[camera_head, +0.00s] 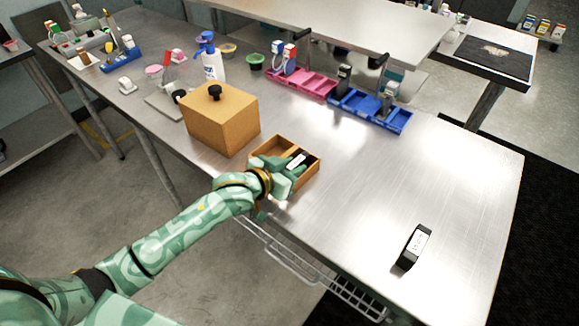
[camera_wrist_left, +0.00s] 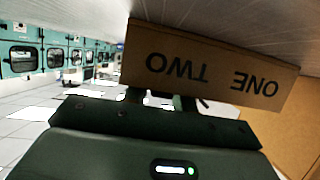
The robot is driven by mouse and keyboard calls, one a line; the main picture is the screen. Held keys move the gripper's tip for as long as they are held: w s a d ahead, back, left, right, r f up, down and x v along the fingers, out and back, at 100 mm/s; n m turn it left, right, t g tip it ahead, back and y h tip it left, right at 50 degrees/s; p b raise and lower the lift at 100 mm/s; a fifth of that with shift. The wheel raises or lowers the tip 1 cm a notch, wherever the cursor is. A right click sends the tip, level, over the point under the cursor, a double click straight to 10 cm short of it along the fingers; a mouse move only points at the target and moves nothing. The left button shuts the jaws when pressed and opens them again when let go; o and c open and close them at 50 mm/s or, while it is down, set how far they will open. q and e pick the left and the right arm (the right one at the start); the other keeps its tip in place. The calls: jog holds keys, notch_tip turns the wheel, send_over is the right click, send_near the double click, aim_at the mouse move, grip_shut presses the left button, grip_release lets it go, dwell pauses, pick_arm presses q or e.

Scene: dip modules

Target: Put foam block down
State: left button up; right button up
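My left gripper (camera_head: 286,174) is at the near side of a small open wooden tray (camera_head: 312,172), over its interior. In the left wrist view the tray's side wall (camera_wrist_left: 210,62) shows upside-down lettering "ONE" and "TWO". This wall hides my left fingertips, so I cannot tell whether they are open or shut on something. A dark block with a white label (camera_head: 298,159) is in the tray, right by the gripper. No thing is clearly recognisable as a foam block. My right gripper is not in view.
A wooden box with a black knob (camera_head: 218,118) stands left of the tray. A black labelled block (camera_head: 414,246) lies on the bare right part of the table. Pink (camera_head: 312,86) and blue (camera_head: 392,117) bins and a spray bottle (camera_head: 212,66) stand behind.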

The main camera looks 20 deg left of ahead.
pick_arm(q)
jog(key=p+v, duration=0.3)
jog(key=v, duration=0.7)
jog(key=shift+s+a+r, duration=0.15)
jog(key=shift+s+r, duration=0.1)
jog(key=shift+s, duration=0.05)
jog(key=shift+s+a+r, duration=0.25)
jog(key=shift+s, duration=0.3)
